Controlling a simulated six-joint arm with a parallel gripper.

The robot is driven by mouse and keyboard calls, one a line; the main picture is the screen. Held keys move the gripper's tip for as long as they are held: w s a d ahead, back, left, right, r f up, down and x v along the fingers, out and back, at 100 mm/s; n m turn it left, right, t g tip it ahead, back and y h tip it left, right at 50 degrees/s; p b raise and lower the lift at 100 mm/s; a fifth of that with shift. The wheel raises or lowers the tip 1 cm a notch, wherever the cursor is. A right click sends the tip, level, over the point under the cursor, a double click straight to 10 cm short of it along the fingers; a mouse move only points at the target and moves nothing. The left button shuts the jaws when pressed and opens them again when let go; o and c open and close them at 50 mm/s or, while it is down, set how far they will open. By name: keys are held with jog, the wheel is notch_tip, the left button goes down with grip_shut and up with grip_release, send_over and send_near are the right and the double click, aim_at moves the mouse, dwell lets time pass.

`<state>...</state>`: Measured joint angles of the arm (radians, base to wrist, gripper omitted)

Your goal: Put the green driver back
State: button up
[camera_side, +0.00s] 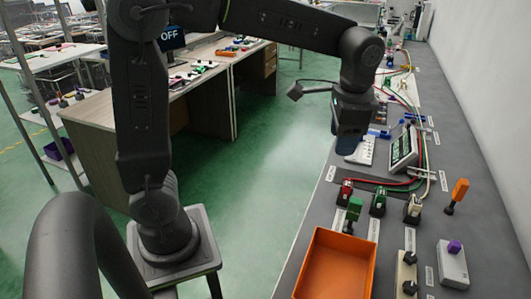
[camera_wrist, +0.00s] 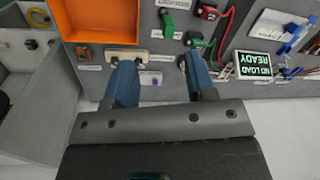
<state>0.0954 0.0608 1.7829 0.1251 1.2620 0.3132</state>
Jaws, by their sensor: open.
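The green driver (camera_side: 354,209) has a green handle and stands a little tilted beside the upper right corner of the orange tray. A green-handled piece by the tray also shows in the wrist view (camera_wrist: 167,24). My gripper (camera_wrist: 160,62) has two blue fingers spread apart with nothing held between them. In the side view my gripper (camera_side: 348,128) hangs above the bench, beyond the green driver and apart from it. A green lever fixture (camera_side: 378,202) stands just right of the driver. I cannot tell which spot is the driver's own place.
The orange tray (camera_side: 336,264) looks empty. A red fixture (camera_side: 345,190) and a white one (camera_side: 413,208) flank the green one. An orange-handled driver (camera_side: 457,192) stands at right. A beige block (camera_side: 406,275), a purple-knobbed box (camera_side: 453,262) and a wired display (camera_side: 403,148) are nearby.

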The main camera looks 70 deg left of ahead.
jog(key=s+a+f+n+t+h, duration=0.1)
jog(key=s+n+t, duration=0.4)
jog(key=s, duration=1.1)
jog(key=shift+a, duration=0.2)
jog(key=shift+o, duration=0.2)
dwell(1.1)
